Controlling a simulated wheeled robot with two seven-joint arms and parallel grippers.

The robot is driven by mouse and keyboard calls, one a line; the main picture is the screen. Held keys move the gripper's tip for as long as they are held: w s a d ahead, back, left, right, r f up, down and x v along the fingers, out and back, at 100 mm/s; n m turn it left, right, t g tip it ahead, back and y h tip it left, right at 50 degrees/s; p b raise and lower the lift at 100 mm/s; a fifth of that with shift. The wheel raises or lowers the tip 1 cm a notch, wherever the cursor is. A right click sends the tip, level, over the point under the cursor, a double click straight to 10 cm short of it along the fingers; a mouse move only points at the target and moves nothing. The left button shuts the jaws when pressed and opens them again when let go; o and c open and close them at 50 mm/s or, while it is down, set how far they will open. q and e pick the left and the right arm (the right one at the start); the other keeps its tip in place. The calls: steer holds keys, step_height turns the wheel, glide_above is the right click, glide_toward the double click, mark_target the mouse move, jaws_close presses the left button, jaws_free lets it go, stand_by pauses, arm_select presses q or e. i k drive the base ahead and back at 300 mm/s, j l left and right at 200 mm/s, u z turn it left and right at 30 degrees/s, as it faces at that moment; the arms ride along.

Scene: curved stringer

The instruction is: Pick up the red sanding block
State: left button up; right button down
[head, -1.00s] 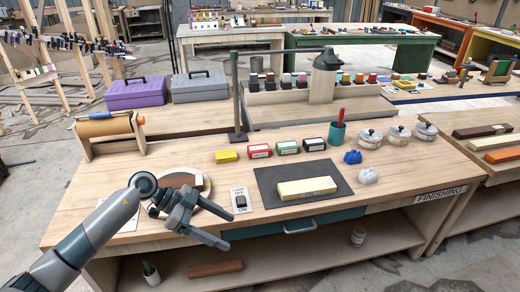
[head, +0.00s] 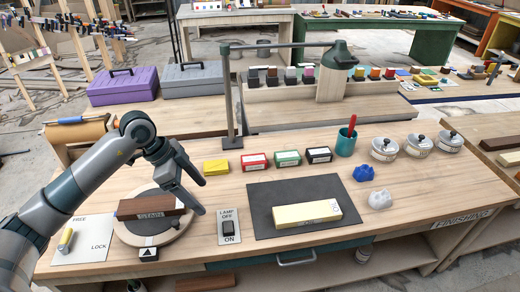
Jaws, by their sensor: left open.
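The red sanding block (head: 255,161), with a pale label on its front, lies on the wooden bench between a yellow block (head: 216,167) and a green block (head: 288,158). A black block (head: 319,155) is at the right end of this row. My left gripper (head: 203,198) is open and empty, with its two fingers apart. It is left of the red block and nearer the front, above the right side of the round turntable, and not touching the red block. My right gripper is not in view.
A brown block marked STAIN (head: 151,207) sits on the turntable (head: 185,228). A lamp switch plate (head: 228,227) and a dark mat (head: 262,220) with a cream block (head: 307,213) lie in front. The lamp post (head: 232,110) stands behind the row. A teal cup (head: 345,143) is to the right.

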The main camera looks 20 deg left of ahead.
mark_target(257, 161)
steer(key=i, duration=1.05)
